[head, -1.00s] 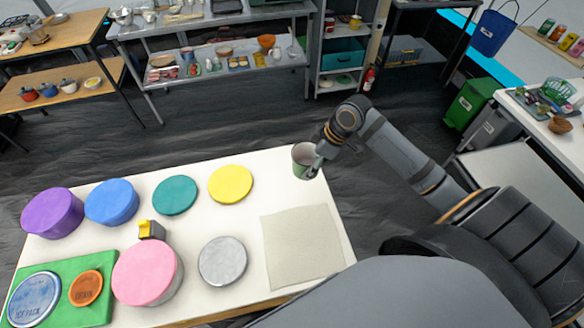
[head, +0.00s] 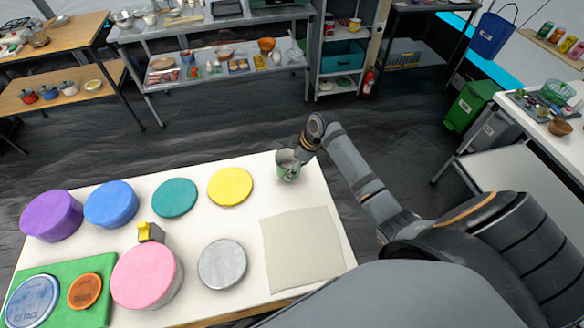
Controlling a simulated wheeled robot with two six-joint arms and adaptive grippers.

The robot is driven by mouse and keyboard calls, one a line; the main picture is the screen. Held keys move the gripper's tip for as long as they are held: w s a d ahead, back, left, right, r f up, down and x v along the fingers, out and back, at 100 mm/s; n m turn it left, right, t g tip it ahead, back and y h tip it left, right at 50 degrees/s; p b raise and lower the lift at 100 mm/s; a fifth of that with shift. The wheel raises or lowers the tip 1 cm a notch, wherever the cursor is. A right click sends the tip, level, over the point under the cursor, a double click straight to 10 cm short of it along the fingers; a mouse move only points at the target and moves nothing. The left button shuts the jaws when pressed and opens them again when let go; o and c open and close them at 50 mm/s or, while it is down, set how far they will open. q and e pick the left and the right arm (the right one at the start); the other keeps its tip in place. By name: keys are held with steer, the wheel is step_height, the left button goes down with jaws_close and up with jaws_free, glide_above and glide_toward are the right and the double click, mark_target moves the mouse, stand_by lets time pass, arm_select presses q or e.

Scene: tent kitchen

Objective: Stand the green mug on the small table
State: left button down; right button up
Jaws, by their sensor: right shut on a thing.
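The green mug (head: 284,161) is at the far right corner of the small white table (head: 285,196) in the head view. It looks roughly upright with its open top up. My right gripper (head: 296,164) is shut on the mug at its right side, partly covering it. I cannot tell whether the mug's base touches the table or hangs just above it. My left gripper is not in view.
A yellow disc (head: 230,186) lies left of the mug, and a beige cloth (head: 302,249) lies nearer me. A teal disc (head: 174,197), a grey disc (head: 222,264) and a pink tub (head: 146,275) fill more of the table. Bare tabletop shows between the yellow disc and cloth.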

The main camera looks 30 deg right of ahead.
steer(key=shift+f, duration=0.8)
steer(key=o, duration=1.4)
steer(key=shift+f, duration=0.15)
steer(key=v, duration=1.2)
steer(key=shift+a, duration=0.1)
